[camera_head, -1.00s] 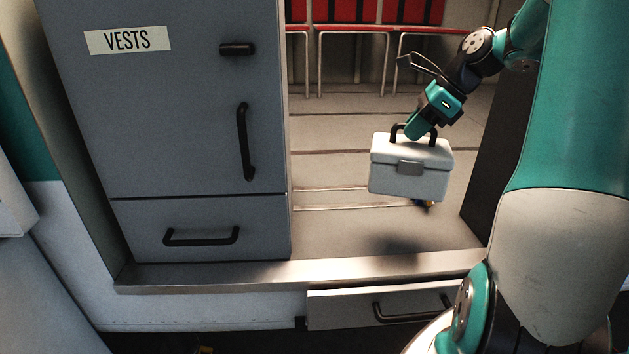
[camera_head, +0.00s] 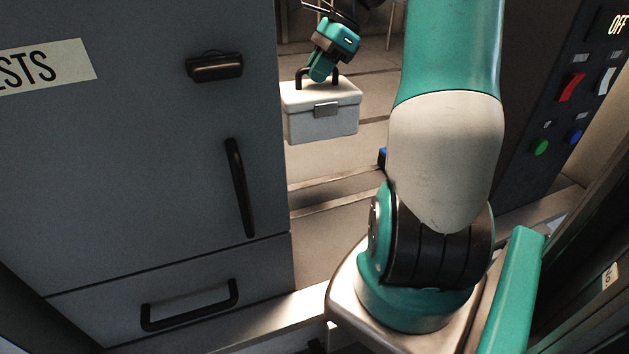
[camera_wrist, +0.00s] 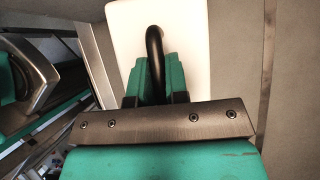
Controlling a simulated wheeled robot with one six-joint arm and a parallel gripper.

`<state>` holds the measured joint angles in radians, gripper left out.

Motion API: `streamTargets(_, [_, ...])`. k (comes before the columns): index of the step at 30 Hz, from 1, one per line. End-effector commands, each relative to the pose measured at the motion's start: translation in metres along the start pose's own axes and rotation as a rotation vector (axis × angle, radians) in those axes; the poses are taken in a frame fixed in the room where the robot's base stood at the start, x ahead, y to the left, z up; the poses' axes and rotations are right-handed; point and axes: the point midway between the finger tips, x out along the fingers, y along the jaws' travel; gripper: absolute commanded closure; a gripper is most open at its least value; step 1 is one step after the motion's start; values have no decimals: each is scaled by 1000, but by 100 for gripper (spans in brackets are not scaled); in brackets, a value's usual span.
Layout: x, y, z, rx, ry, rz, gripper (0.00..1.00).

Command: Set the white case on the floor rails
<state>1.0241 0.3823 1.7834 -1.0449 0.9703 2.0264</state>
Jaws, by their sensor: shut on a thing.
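The white case (camera_head: 320,112) hangs upright by its black handle from my gripper (camera_head: 318,78), above the cabin floor. My gripper is shut on the handle. In the wrist view the white top of the case (camera_wrist: 188,45) and the black handle (camera_wrist: 154,60) show between my gripper's green fingers (camera_wrist: 155,80). The floor rails (camera_head: 340,189) run across the floor below the case as pale metal strips. My own arm hides their right part.
A grey cabinet (camera_head: 140,150) with black handles stands close on the left. A dark panel (camera_head: 565,100) with switches and buttons is on the right. A small blue thing (camera_head: 382,156) lies on the floor, partly hidden by my arm. A metal sill (camera_head: 270,322) edges the floor.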

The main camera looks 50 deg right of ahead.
Motion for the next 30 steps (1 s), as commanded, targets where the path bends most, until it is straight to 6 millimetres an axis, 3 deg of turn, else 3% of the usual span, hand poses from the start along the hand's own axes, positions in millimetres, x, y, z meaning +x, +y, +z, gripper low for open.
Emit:
streamTargets(2, [-3, 0, 2, -25, 0, 18, 100])
streamTargets(5, [12, 0, -7, -36, -2, 26, 100])
streamTargets(18, [104, 0, -67, -33, -2, 27, 100])
streamTargets(30, [143, 0, -93, -33, -1, 25, 100])
